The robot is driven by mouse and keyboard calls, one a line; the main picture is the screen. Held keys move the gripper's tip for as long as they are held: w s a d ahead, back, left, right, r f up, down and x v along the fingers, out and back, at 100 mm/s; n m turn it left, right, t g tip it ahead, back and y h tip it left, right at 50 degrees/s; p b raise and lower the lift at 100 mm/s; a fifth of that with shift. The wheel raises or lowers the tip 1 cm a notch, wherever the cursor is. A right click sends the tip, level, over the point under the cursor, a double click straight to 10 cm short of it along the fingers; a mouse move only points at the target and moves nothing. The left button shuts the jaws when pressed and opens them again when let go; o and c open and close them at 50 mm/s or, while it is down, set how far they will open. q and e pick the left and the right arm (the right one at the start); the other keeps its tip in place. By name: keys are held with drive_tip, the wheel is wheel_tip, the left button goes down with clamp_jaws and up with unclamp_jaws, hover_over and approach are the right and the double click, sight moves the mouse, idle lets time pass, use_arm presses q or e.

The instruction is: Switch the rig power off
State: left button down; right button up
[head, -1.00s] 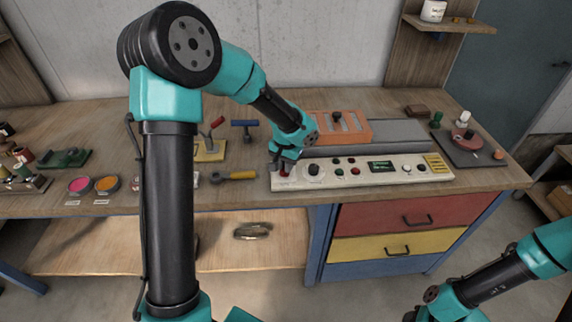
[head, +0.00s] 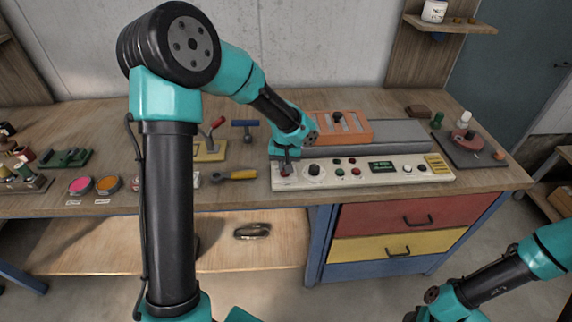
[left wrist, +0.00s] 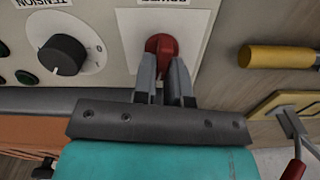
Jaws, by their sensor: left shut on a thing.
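The rig's cream control panel (head: 334,175) lies along the front of the bench. At its left end is a red power switch knob (left wrist: 161,45) on a white plate, under an upside-down label, clear in the left wrist view. My left gripper (left wrist: 164,67) is shut on this red knob, with one finger on each side. In the head view my left gripper (head: 286,168) is over the panel's left end and hides most of the knob. The panel's screen (head: 381,165) is lit green. My right gripper is outside the views; only part of its arm shows at lower right.
A black tension dial (left wrist: 63,54) sits beside the switch. A yellow-handled tool (head: 235,175) lies just left of the panel. An orange block with slots (head: 347,129) stands behind it.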

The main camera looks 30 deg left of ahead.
use_arm(q)
drive_tip(key=n, duration=0.4)
drive_tip(key=shift+s+a+n, duration=0.1)
drive_tip(key=shift+a+n, duration=0.05)
drive_tip(key=shift+n, duration=0.25)
drive_tip(key=n, duration=0.4)
drive_tip(key=shift+s+a, duration=0.1)
drive_tip(key=shift+s, duration=0.05)
drive_tip(key=c, duration=1.2)
unclamp_jaws()
drive_tip(key=shift+o, duration=0.2)
drive_tip(key=shift+r, duration=0.15)
wheel_tip(320, 180, up, 17)
